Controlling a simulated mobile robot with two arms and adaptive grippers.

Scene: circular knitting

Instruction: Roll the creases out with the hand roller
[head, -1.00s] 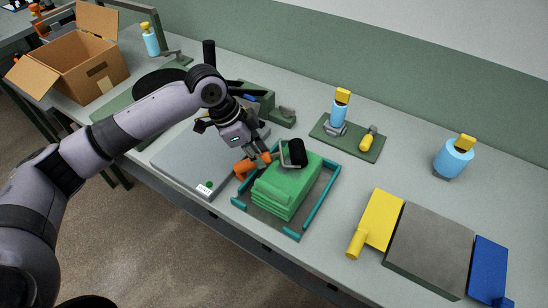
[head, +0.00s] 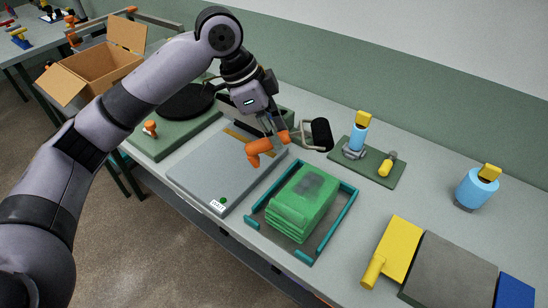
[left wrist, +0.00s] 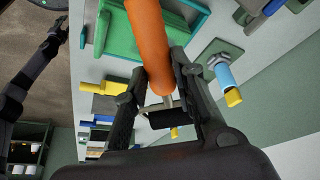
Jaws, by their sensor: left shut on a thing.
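The hand roller has an orange handle (head: 262,151) and a black roller (head: 321,134) on a metal frame. My left gripper (head: 270,132) is shut on it and holds it raised, behind and above the cloth. In the left wrist view the orange handle (left wrist: 150,40) runs between the fingers, with the black roller (left wrist: 168,118) beyond. The folded green cloth (head: 300,212) lies on a tray with teal rails (head: 343,212). A dark patch that looks like a shadow lies on its top. The roller is apart from the cloth. My right gripper does not show in the head view.
A flat grey device (head: 205,175) stands left of the cloth. Behind right is a green mat (head: 399,174) with a blue bottle (head: 359,137) and a yellow tool. A yellow board (head: 402,242) and grey pad (head: 450,268) lie front right. An open cardboard box (head: 103,70) stands far left.

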